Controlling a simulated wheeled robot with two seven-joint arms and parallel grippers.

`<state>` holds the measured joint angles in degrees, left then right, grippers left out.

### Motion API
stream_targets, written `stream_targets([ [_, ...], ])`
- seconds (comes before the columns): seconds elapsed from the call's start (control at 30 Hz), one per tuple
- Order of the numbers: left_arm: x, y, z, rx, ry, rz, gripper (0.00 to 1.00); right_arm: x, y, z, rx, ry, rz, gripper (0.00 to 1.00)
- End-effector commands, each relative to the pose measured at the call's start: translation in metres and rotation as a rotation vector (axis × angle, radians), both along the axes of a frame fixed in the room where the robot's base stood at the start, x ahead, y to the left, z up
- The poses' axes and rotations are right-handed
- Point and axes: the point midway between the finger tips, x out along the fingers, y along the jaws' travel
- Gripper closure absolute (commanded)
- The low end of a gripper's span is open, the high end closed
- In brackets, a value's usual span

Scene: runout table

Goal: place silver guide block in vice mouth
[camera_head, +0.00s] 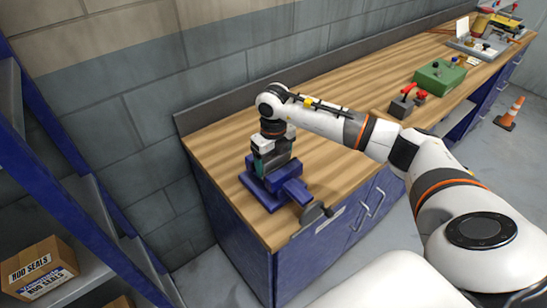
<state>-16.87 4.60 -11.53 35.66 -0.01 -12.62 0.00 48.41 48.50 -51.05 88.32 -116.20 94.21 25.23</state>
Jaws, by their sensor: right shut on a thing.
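A blue vice (290,192) stands on the near left end of the wooden workbench, with its handle pointing toward the front edge. My right gripper (268,168) is directly above the vice, pointing down, with its fingers at the vice's mouth. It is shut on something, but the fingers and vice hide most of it. I cannot tell the silver guide block apart there, nor whether it touches the jaws. My left gripper is not in view.
The wooden workbench (345,90) runs to the upper right against a grey block wall. A green box (440,77) and a red-handled item (406,100) stand farther along it. A blue shelf with a cardboard box (38,268) is at left. An orange cone (510,112) stands on the floor.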

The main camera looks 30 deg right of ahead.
Motion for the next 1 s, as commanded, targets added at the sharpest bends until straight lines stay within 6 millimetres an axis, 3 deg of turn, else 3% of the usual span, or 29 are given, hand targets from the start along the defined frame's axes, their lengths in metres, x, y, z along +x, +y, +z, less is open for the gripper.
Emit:
stream_targets([
  [0.33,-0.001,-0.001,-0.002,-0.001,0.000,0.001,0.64,0.001,0.000,-0.004,0.000,-0.005,0.001,0.62],
  [0.37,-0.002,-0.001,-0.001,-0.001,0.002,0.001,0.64,0.000,0.000,-0.005,0.000,-0.002,0.001,0.15],
  [0.47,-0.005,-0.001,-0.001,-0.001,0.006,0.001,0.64,0.000,0.000,-0.004,0.000,-0.002,0.001,0.00],
  [0.77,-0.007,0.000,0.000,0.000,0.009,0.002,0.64,0.001,0.000,0.000,0.000,-0.003,0.001,0.00],
  [1.0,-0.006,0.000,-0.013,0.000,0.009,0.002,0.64,0.002,0.000,0.038,0.000,-0.009,0.003,0.00],
])
